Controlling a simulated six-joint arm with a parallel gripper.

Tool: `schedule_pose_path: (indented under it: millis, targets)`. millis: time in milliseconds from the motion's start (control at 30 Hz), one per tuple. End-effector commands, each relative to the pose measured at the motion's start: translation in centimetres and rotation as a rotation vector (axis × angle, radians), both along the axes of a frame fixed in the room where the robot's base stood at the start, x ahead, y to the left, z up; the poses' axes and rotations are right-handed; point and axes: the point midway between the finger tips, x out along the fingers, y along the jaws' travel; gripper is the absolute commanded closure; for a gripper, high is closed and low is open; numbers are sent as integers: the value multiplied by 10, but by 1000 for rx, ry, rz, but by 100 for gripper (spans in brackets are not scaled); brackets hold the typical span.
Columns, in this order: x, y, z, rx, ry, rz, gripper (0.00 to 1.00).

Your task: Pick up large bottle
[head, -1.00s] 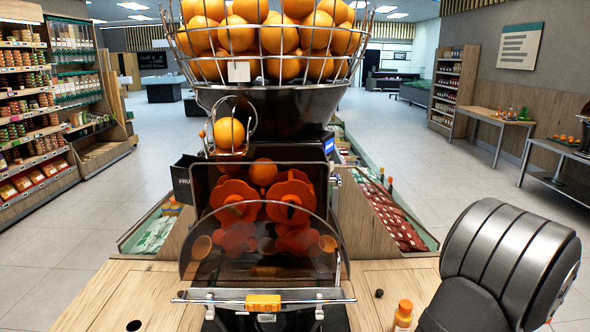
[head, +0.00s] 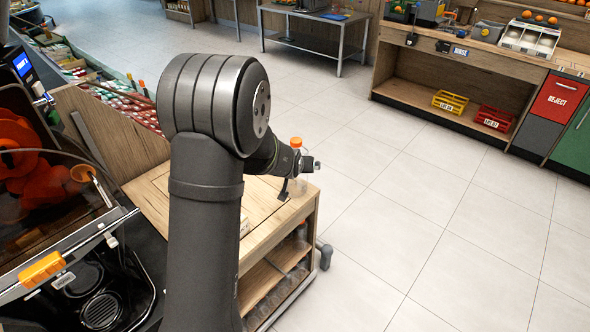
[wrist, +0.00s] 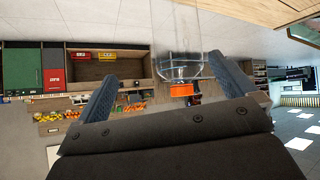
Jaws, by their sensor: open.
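A clear bottle with an orange cap (head: 296,142) stands upright near the outer end of the wooden counter (head: 265,215). In the wrist view the picture is upside down; the bottle's clear body (wrist: 179,38) reaches out of the top edge and its orange cap (wrist: 182,90) points down. My gripper (wrist: 163,70) is open, with its two dark fingers spread to either side of the bottle's upper part. No finger clearly touches it. In the head view my arm hides part of the counter, and the gripper is small and overlaps the bottle.
The juicer (head: 50,235) stands left of my arm. The counter's outer edge is just beyond the bottle, with an open shelf below. Tiled floor lies clear to the right. A far unit holds a yellow crate (head: 450,102) and a red crate (head: 494,118).

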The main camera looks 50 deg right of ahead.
Motion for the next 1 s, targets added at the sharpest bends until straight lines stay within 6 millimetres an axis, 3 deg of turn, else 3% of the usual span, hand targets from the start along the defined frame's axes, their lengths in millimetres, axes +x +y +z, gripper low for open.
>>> schedule_pose_path:
  millis: [100, 300, 500, 633, 800, 1000]
  targets:
    - [12, -23, 23, 71, 49, 21, 0]
    - [27, -43, 70, 208, 127, 83, 0]
    - [35, -45, 119, 328, 184, 163, 0]
    - [37, -42, 141, 377, 207, 202, 0]
    - [38, -41, 145, 403, 218, 221, 0]
    - [48, -49, 111, 406, 219, 222, 0]
